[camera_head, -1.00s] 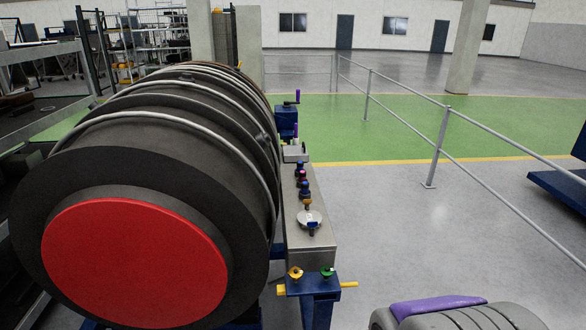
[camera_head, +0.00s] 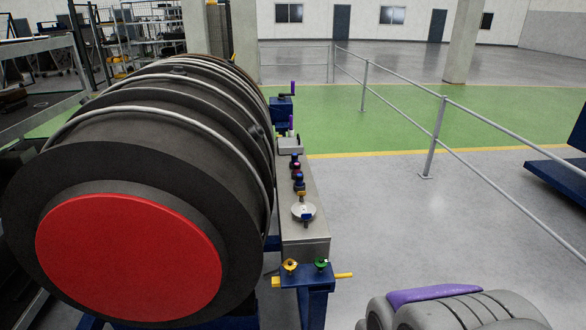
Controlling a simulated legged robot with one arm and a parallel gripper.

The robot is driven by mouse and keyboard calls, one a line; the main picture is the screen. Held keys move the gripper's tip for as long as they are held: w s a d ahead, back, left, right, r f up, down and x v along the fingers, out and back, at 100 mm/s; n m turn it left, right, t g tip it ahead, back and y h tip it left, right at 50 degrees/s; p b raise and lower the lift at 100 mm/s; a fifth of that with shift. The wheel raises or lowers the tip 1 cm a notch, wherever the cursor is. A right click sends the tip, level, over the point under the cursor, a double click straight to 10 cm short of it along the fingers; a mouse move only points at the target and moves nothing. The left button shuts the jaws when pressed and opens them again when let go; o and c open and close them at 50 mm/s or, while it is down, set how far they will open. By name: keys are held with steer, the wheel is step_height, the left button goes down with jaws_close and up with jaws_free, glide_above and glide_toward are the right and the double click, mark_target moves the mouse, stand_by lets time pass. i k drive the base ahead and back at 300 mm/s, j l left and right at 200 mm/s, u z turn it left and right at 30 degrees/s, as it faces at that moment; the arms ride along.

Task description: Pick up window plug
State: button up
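Several small coloured fittings sit along a narrow grey ledge (camera_head: 305,246) at the right side of the engine, and I cannot tell which of them is the window plug. A yellow-topped piece (camera_head: 290,265) and a green-topped piece (camera_head: 321,263) sit on a blue bracket at the near end. A round silver piece with a blue part (camera_head: 304,212) lies on the ledge. Blue pieces with red and orange parts (camera_head: 299,181) stand behind it. My gripper is not in view.
The large dark engine (camera_head: 150,165) with a red end cover (camera_head: 130,258) fills the left. A grey railing (camera_head: 435,137) runs along the right. Grey floor (camera_head: 400,235) between ledge and railing is free. A blue stand (camera_head: 560,180) is at the right edge.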

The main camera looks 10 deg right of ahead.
mark_target(297, 166)
steer(key=i+l, duration=0.25)
steer(key=l, duration=0.15)
steer(key=i+l, duration=0.3)
steer(key=l, duration=0.15)
steer(key=i+l, duration=0.25)
steer(key=l, duration=0.15)
steer(key=i+l+u, duration=0.1)
steer(key=i+l, duration=0.15)
steer(key=l, duration=0.2)
steer(key=i+l, duration=0.25)
steer(key=i, duration=0.25)
steer(key=i+l, duration=0.25)
steer(key=i, duration=0.3)
